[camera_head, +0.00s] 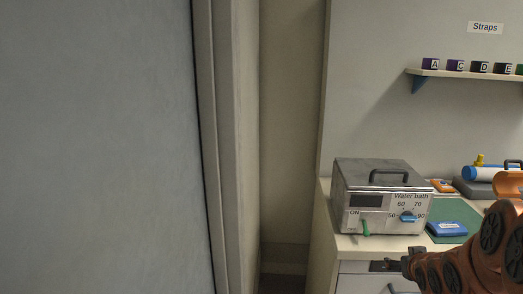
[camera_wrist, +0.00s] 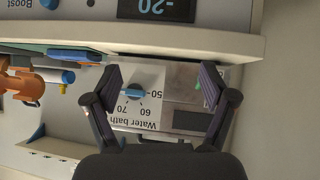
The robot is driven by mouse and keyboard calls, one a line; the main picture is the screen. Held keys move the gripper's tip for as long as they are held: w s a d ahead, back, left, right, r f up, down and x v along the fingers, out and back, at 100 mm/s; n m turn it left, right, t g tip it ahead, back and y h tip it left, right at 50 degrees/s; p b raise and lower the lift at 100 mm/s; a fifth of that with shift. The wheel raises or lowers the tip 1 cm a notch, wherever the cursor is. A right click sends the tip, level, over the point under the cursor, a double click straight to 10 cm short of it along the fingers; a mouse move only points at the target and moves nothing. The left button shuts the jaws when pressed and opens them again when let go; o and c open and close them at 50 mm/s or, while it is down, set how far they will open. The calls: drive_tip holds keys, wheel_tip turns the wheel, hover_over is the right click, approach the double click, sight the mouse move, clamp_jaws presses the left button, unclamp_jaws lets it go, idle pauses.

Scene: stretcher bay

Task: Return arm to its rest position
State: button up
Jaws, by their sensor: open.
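My gripper (camera_wrist: 161,88) is open and empty in the wrist view, with its two dark fingers spread apart. The water bath (camera_wrist: 183,80) shows upside down beyond and between the fingers. In the head view the water bath (camera_head: 383,197) is a grey metal box with a top handle, a blue dial and a green lever, standing on the counter. My orange-brown arm shows at the lower right of the head view, in front of the counter. The gripper itself is not clearly seen there.
The counter (camera_head: 322,230) also bears a blue device (camera_head: 447,228) on a green mat (camera_head: 462,211), and an orange case (camera_head: 509,184). A shelf (camera_head: 455,74) with lettered cubes hangs above, under a Straps sign (camera_head: 485,28). A large grey panel (camera_head: 95,150) fills the left.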

drive_tip(key=s+a+r+g+y+p, duration=0.1)
drive_tip(key=s+a+g, duration=0.3)
drive_tip(key=s, duration=0.7)
drive_tip(key=s+a+r+g+p, duration=0.1)
drive_tip(key=s+a+g, duration=0.3)
drive_tip(key=s+a, duration=0.5)
drive_tip(key=s+a+r+g+y+p, duration=0.1)
drive_tip(key=s+a+g, duration=0.3)
drive_tip(key=s, duration=1.1)
drive_tip(key=a+r, duration=0.1)
drive_tip(key=a, duration=0.2)
drive_tip(key=shift+s+a+r+n+y, duration=0.15)
drive_tip(key=shift+n+y, duration=0.15)
drive_tip(key=shift+n, duration=0.1)
